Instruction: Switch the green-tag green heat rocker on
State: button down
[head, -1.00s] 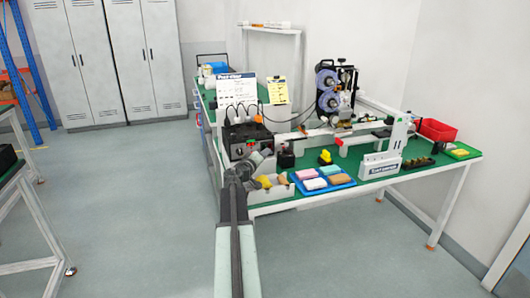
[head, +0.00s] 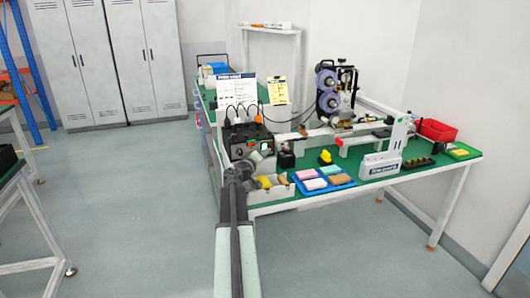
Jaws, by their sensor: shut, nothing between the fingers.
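The black control box (head: 235,134) stands on the near left part of the green bench, with cables rising from its top. Small red and green spots show low on its front, too small to tell which is the green-tag heat rocker or how it is set. My gripper (head: 262,154) is at the lower right of the box front, close to these spots. Its fingers look shut and hold nothing I can see. Whether it touches the box cannot be told. My wrist and arm hide part of the lower front.
A light bin with yellow pieces (head: 265,182) lies just right of my wrist. A blue tray (head: 341,187) with coloured blocks, a black block (head: 286,160) and a reel machine (head: 330,100) stand further right. Open floor lies to the left.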

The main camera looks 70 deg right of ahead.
jog(key=shift+s+a+r, duration=0.1)
jog(key=shift+s+a, duration=0.35)
jog(key=shift+a, duration=0.1)
jog(key=s+a, duration=0.1)
jog(key=a, duration=0.1)
jog(key=s+a+p, duration=0.1)
jog(key=s, duration=0.1)
jog(key=shift+a+r, duration=0.4)
dwell(0.4)
